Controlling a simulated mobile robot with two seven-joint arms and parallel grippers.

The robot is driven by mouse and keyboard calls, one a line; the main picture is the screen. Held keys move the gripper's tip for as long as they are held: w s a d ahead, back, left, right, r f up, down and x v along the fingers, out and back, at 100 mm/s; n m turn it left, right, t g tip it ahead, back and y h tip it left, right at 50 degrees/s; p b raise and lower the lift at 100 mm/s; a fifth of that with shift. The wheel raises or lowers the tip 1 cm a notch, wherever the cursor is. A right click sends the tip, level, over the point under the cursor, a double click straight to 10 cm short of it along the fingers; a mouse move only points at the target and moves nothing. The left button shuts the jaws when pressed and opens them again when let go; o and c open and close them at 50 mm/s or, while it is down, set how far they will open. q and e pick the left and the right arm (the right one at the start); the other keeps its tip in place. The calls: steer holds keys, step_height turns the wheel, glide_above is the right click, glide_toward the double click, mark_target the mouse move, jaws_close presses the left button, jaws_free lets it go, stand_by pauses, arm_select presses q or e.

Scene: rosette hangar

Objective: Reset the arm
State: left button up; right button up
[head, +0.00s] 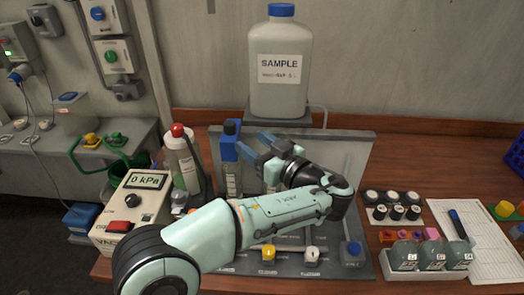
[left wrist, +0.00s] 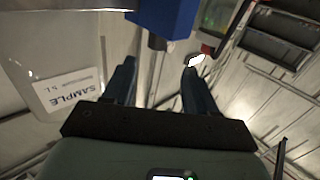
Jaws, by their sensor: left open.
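My left arm (head: 275,207) reaches in from the lower left over the panel and bends back at the wrist. My left gripper (head: 252,143) is open, its two blue-grey fingers apart and pointing left toward a blue-topped column (head: 230,150). Nothing shows held between the fingers. In the left wrist view the open gripper (left wrist: 157,68) has a blue block (left wrist: 165,17) ahead of its fingertips; I cannot tell whether they touch. The large SAMPLE bottle (head: 281,65) with a blue cap stands behind the gripper, and also shows in the left wrist view (left wrist: 50,60). My right gripper is not in view.
A pump box reading 0 kPa (head: 140,182) and a red-capped bottle (head: 183,155) stand left of the panel (head: 345,155). Right are a vial rack (head: 393,212), a white tray of jars (head: 428,276) and a paper sheet (head: 490,240). Bare wooden bench (head: 440,160) lies behind these.

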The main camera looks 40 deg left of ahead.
arm_select(q)
steer(key=shift+v, duration=1.15)
